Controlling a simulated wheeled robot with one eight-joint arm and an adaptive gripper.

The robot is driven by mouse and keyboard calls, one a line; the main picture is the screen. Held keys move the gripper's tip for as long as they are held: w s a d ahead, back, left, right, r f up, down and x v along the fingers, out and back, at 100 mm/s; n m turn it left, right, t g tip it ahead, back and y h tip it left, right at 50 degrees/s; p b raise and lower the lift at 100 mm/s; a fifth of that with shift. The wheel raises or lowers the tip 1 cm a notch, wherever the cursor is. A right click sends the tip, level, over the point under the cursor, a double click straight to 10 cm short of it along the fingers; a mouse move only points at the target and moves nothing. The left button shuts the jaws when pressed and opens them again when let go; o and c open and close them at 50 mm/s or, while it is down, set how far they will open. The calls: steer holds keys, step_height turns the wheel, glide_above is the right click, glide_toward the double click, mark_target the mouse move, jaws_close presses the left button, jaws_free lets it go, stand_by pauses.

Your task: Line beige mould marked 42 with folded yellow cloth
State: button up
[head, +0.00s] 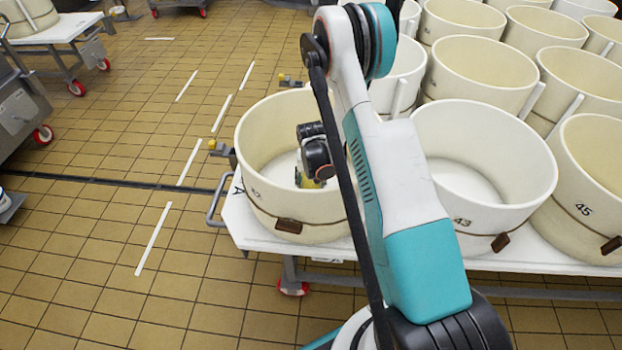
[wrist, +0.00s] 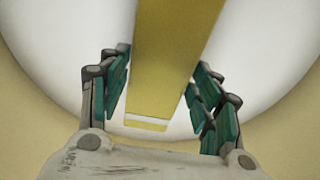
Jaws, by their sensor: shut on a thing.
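The beige mould (head: 262,150) stands at the left front of the white table; a small number, too small to read surely, shows on its outer wall. My gripper (head: 312,172) reaches down inside this mould. In the wrist view my gripper (wrist: 160,103) has its green-padded fingers on both sides of the folded yellow cloth (wrist: 172,50), shut on it. The cloth is a long flat strip above the mould's white bottom. I cannot tell whether its lower end touches the bottom. In the head view only a small yellow bit of the cloth (head: 310,183) shows, mostly hidden.
A mould marked 43 (head: 520,170) stands to the right, and one marked 45 (head: 600,190) beyond it. Several more beige moulds crowd the table behind. My arm hides part of the mould's right side.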

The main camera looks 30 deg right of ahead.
steer(key=shift+s+f, duration=0.1)
steer(key=shift+f, duration=0.6)
stand_by(1.4)
steer(key=o, duration=1.3)
steer(key=shift+c, duration=0.2)
step_height(320, 180, up, 12)
steer(key=s, duration=0.1)
steer(key=shift+s+a, duration=0.2)
steer(key=shift+a, duration=0.25)
